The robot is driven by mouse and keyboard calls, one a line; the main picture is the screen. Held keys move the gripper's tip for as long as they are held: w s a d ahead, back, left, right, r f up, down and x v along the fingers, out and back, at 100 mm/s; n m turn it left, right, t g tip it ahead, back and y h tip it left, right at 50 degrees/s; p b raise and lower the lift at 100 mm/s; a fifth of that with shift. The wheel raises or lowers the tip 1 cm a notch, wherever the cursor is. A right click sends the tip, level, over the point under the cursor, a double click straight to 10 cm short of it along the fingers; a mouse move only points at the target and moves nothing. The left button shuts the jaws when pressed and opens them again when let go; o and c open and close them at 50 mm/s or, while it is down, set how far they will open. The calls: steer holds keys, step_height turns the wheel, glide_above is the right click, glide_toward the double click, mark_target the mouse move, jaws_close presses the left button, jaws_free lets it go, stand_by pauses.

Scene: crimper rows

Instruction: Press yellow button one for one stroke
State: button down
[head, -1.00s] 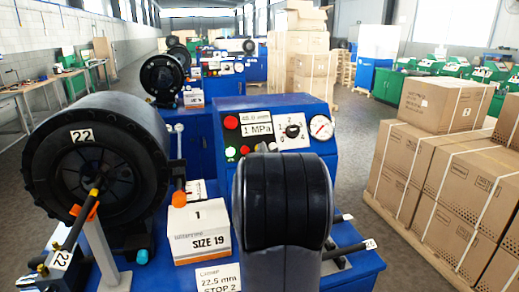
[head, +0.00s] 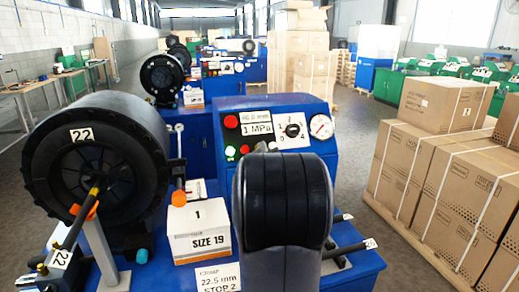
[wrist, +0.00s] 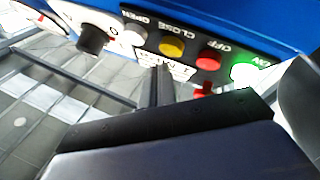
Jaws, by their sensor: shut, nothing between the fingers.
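The yellow button (wrist: 172,47), marked CLOSE, sits in a row on the control panel in the wrist view. The white OPEN button (wrist: 133,35) and the red OFF button (wrist: 208,60) flank it. My gripper (wrist: 161,72) is shut and empty, its narrow tips just below the yellow button in the picture. I cannot tell whether they touch it. In the head view my dark arm stands in front of the blue machine's panel (head: 265,105) and the yellow button cannot be made out.
A lit green ON button (wrist: 244,70) is at the row's end. A black dial (wrist: 93,38) is on the other side. A large black drum (head: 140,130) stands left of the panel, and a SIZE 19 box (head: 200,240) sits before it. Stacked cartons (head: 435,175) fill the right.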

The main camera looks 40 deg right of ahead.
steer(key=shift+w+d+f+b, duration=0.15)
steer(key=shift+w+f+b, duration=0.1)
steer(key=shift+b, duration=0.2)
steer(key=shift+w+d+f+b, duration=0.15)
steer(key=shift+w+f+b, duration=0.05)
steer(key=shift+w+b, duration=0.2)
stand_by(0.6)
steer(key=shift+s, duration=0.15)
steer(key=shift+s+a+r+b, duration=0.3)
steer(key=shift+s+r, duration=0.15)
steer(key=shift+s, duration=0.1)
steer(key=shift+s+a+r, duration=0.35)
steer(key=shift+s+r, duration=0.1)
steer(key=shift+s, duration=0.15)
steer(key=shift+s+a+r, duration=0.35)
steer(key=shift+s+r, duration=0.15)
steer(key=shift+s, duration=0.15)
steer(key=shift+s+a+r, duration=0.35)
steer(key=shift+s+r, duration=0.1)
steer(key=shift+s, duration=0.15)
steer(key=shift+w, duration=0.1)
stand_by(1.6)
